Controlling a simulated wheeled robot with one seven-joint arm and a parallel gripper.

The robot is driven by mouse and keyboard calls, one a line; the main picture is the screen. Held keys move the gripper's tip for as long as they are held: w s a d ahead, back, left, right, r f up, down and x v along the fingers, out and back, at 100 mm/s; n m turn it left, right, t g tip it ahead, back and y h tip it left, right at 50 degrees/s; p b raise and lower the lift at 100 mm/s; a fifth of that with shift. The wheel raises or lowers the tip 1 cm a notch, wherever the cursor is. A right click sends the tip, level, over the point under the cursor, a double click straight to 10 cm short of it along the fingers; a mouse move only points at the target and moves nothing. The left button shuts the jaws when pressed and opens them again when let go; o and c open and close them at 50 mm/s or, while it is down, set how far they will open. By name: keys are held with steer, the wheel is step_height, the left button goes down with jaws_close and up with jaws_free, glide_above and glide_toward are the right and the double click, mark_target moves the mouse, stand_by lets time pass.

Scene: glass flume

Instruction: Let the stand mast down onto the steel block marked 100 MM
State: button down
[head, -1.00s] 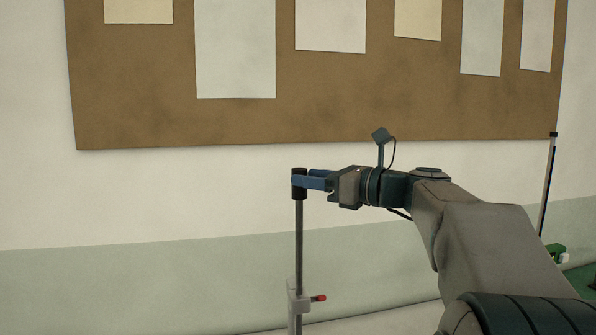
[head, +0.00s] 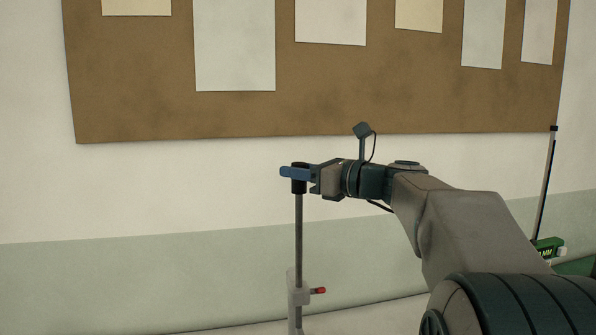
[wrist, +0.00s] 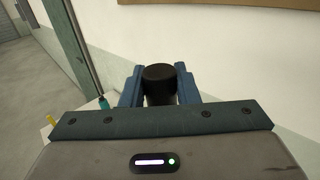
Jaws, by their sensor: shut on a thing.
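The stand mast (head: 299,235) is an upright grey rod with a black cap (head: 299,187) at its top. A pale clamp (head: 299,293) with a red-tipped screw (head: 318,290) sits around it lower down. My gripper (head: 290,173) is shut on the black cap, with blue fingers reaching past it. In the wrist view the cap (wrist: 159,78) stands between the two fingers (wrist: 160,88). The mast's lower end is outside the head view.
A second thin rod (head: 545,185) with a black top leans slightly at the right. A brown board (head: 330,110) with paper sheets hangs on the wall behind. The wall beside the mast is clear. A small teal object (wrist: 103,102) shows at left in the wrist view.

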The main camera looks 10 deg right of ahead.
step_height(320, 180, down, 10)
steer(key=b, duration=0.6)
steer(key=shift+r, duration=0.25)
steer(key=c, duration=1.1)
jaws_free()
steer(key=shift+r, duration=0.1)
steer(key=shift+d, duration=0.1)
steer(key=b+v, duration=0.2)
steer(key=v, duration=1.1)
steer(key=shift+s+d, duration=0.2)
steer(key=shift+s, duration=0.1)
